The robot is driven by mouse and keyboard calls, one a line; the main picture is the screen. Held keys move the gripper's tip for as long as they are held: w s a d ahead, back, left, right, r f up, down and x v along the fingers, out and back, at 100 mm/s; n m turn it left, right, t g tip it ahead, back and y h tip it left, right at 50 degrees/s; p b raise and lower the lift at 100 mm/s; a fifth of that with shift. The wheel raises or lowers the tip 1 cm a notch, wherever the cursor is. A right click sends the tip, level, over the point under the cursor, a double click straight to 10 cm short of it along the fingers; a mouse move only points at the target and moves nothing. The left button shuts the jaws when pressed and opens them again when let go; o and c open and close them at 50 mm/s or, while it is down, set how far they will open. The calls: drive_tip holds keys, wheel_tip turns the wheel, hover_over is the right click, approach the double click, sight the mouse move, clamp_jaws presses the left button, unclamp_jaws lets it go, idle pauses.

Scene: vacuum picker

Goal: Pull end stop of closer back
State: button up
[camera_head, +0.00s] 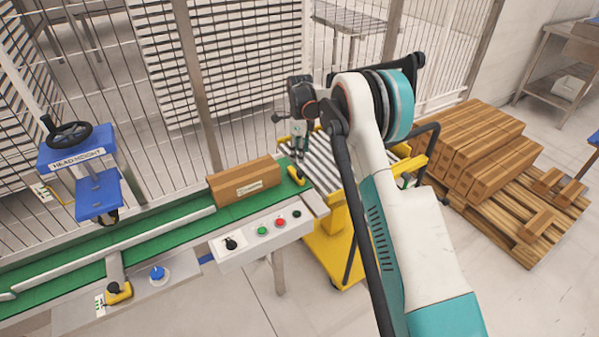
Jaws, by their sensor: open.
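A green conveyor belt (165,232) runs from the lower left to the middle, under the blue head mount (80,160). At its right end sits a small yellow and black piece (297,178), which looks like the end stop. My gripper (301,154) is open and points down just above this piece. It is too small in the picture to tell whether the fingers touch it. A brown cardboard box (245,182) lies on the belt just left of the piece.
A yellow roller cart (340,240) stands beyond the belt's right end. A button panel (262,240) fronts the belt, with another yellow and black handle (118,292) to its left. A wire fence (240,90) stands behind. Boxes on a pallet (520,245) are right.

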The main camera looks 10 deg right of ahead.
sight(300, 172)
wheel_tip(300, 172, down, 9)
drive_tip(key=shift+b, duration=1.25)
